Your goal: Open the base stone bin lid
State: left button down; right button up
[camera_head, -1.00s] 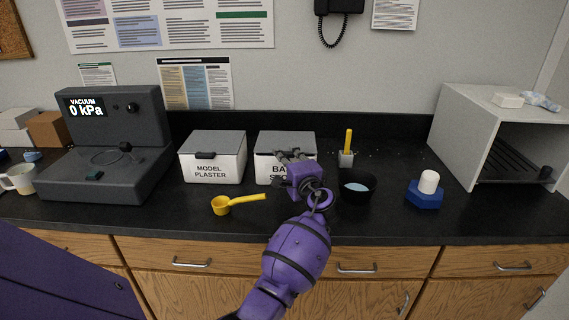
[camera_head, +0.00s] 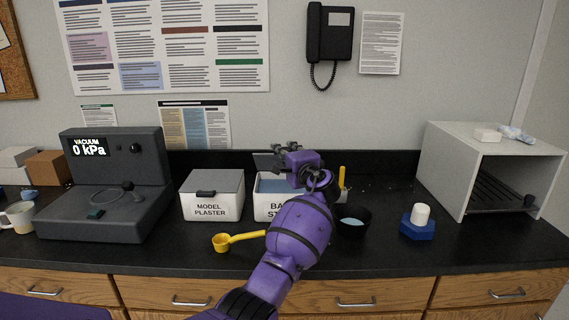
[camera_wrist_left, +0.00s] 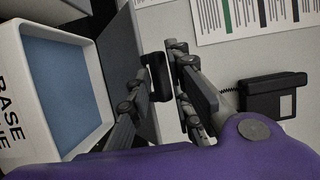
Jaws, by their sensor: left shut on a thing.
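The base stone bin (camera_head: 264,207) is a white box with black lettering, partly covered by my arm in the head view. Its grey lid (camera_head: 263,161) stands raised at the back, and blue powder (camera_head: 270,186) shows inside. In the left wrist view the open bin (camera_wrist_left: 15,75) with blue powder (camera_wrist_left: 65,85) is at the left. The grey lid (camera_wrist_left: 128,50) stands up beside it, with a black handle (camera_wrist_left: 159,76). My left gripper (camera_head: 280,151) is shut on the handle; its fingers (camera_wrist_left: 163,85) lie on either side of it. My right gripper is in neither view.
The closed model plaster bin (camera_head: 212,194) stands to the left, beside the vacuum unit (camera_head: 118,178). A yellow scoop (camera_head: 222,242) lies in front. A dark bowl (camera_head: 353,221) and a blue block with a white cylinder (camera_head: 418,226) are to the right. A wall phone (camera_head: 330,34) hangs above.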

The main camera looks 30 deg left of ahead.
pick_arm(q)
jog(key=shift+w+a+r, duration=0.15)
jog(key=shift+w+r, duration=0.15)
jog(key=shift+r, duration=0.2)
jog(key=c, duration=1.7)
grip_release()
jog(key=shift+f, duration=0.15)
jog(key=v, duration=1.2)
